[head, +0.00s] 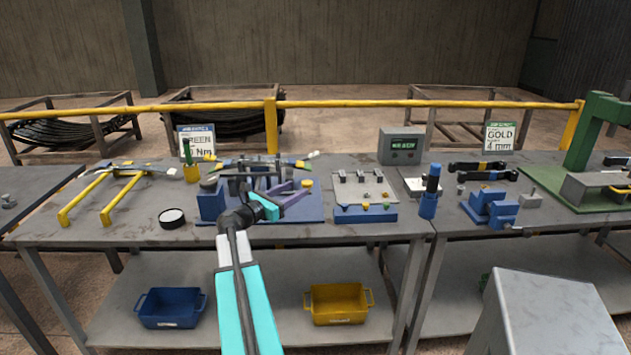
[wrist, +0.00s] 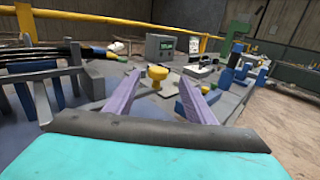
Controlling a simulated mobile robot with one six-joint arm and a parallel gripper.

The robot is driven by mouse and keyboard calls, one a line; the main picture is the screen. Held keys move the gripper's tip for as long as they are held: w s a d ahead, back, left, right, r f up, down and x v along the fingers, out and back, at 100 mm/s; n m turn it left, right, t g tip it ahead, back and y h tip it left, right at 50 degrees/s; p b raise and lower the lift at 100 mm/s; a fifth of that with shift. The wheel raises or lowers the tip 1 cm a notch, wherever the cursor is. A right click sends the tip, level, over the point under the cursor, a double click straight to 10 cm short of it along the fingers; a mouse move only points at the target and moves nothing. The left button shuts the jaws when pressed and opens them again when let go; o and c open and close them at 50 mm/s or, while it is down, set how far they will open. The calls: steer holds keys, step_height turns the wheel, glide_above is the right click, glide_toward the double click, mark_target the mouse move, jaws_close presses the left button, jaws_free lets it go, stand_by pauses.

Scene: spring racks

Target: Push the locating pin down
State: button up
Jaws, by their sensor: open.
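A yellow round-headed knob on a short stem, which looks like the locating pin (head: 307,183), stands upright at the right of the blue fixture plate (head: 300,216). In the wrist view the knob (wrist: 157,72) shows between my fingertips. My gripper (head: 298,188) has two purple fingers, spread open and empty, and points at the knob from the front left. In the wrist view the gripper (wrist: 160,78) frames it with a gap on both sides. I cannot tell whether the tips are level with it or short of it. The stem's lower end is hard to make out.
Dark fixture uprights (head: 240,183) and a blue block (head: 211,202) stand left of the fingers. A plate with small knobs on a blue block (head: 364,213) lies to the right. A grey display box (head: 401,146) stands behind. A round black-rimmed dish (head: 172,218) sits at the front left.

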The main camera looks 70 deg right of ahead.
steer(key=p+x, duration=0.2)
steer(key=x, duration=0.9)
steer(key=shift+d, duration=0.2)
